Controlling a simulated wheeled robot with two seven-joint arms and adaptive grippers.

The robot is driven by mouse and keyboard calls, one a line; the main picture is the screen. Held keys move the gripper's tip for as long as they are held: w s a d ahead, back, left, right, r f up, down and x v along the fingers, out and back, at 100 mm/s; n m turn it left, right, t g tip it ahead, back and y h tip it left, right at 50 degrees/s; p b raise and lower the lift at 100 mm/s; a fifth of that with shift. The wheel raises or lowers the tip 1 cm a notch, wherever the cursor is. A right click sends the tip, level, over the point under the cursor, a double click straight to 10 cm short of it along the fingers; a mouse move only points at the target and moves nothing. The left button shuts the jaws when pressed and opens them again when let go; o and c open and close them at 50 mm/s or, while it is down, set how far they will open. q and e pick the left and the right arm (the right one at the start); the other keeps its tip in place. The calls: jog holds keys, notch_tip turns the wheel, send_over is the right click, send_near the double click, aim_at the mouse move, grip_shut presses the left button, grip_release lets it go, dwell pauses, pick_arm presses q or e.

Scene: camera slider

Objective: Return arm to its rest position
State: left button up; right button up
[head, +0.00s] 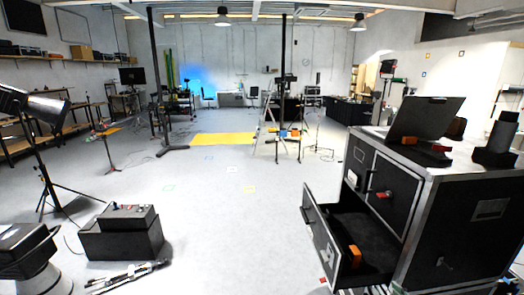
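I cannot make out either gripper in the head view. A white and black rounded body (28,262) at the lower left edge may be a link of my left arm; no fingers show on it. A black cabinet (458,235) with metal edges stands at the right. Its lower drawer (322,240) is pulled out toward the left, and an orange object (355,257) lies in it. An open laptop-like device (425,118) and a dark upright device (500,138) stand on the cabinet top.
A black case (120,240) sits on the floor at the left, with a slender metal item (125,277) lying before it. A lamp on a tripod (45,150) stands behind. A stepladder (265,125) and yellow mat (222,139) are farther back.

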jog(key=s+d+f+g+h, duration=0.1)
jog(key=s+d+f, duration=0.35)
jog(key=f, duration=0.25)
jog(key=s+d+f+n+g+h, duration=0.1)
jog(key=s+d+f+g, duration=0.15)
jog(key=d+f, duration=0.35)
jog(key=s+d+f+g+h, duration=0.1)
jog(key=s+d+f, duration=0.25)
jog(key=f, duration=0.55)
jog(key=s+f+g+h, duration=0.1)
jog(key=s+f+g, duration=0.3)
jog(key=s+f, duration=1.5)
jog(key=s+a+f+g, duration=0.1)
jog(key=s+a+f, duration=0.2)
jog(key=s+a, duration=0.3)
jog(key=s+a+f+m+g+y, duration=0.1)
jog(key=s+a+f+g, duration=0.2)
jog(key=s, duration=0.4)
jog(key=s+a+f, duration=0.4)
jog(key=s+a, duration=0.1)
jog(key=s, duration=0.2)
jog(key=w+a+f+y, duration=0.2)
jog(key=a, duration=1.3)
jog(key=shift+w+a, duration=0.2)
jog(key=shift+w, duration=0.05)
